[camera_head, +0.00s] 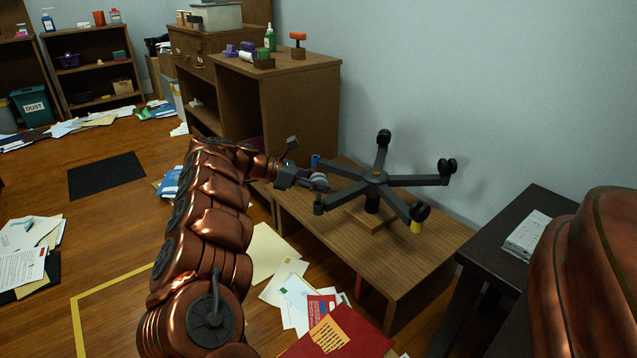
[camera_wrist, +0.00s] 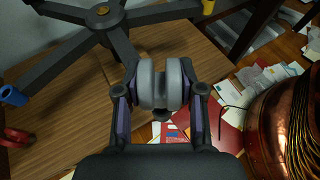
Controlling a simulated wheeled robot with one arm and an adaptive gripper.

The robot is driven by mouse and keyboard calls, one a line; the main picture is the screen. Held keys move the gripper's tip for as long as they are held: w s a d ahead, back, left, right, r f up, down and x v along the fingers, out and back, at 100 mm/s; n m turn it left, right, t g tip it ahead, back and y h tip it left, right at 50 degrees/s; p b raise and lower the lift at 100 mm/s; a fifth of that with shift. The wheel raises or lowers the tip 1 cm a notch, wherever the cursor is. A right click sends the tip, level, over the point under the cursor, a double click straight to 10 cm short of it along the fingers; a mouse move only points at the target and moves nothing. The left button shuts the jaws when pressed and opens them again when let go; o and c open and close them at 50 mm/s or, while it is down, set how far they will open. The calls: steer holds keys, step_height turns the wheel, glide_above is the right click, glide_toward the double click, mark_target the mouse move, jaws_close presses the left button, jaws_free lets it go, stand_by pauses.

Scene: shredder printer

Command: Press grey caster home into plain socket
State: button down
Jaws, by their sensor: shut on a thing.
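The grey caster (camera_wrist: 160,84) is a pair of pale grey wheels held between the two fingers of my gripper (camera_wrist: 160,98). In the head view the caster (camera_head: 319,182) is at the tip of my gripper (camera_head: 308,180), just above the plain socket (camera_head: 318,208) at a leg's end. I cannot tell whether its stem touches the socket. In the wrist view that leg (camera_wrist: 118,44) runs under the caster, and its end is hidden. The dark five-legged base (camera_head: 374,178) lies upturned on the low wooden table (camera_head: 398,272). The blue-collared socket (camera_head: 315,160) has no caster on it.
Black casters stand on the other legs (camera_head: 384,137), one by a yellow collar (camera_head: 416,227). A red round object (camera_wrist: 14,137) lies at the wrist view's left edge. A wooden cabinet (camera_head: 300,105) stands behind the table. Papers (camera_head: 290,295) litter the floor in front.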

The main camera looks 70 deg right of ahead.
steer(key=shift+f+b, duration=0.7)
steer(key=shift+f, duration=0.2)
steer(key=shift+f, duration=0.9)
steer(key=c, duration=0.6)
jaws_free()
steer(key=shift+w, duration=0.1)
steer(key=v, duration=1.2)
steer(key=shift+a, duration=0.1)
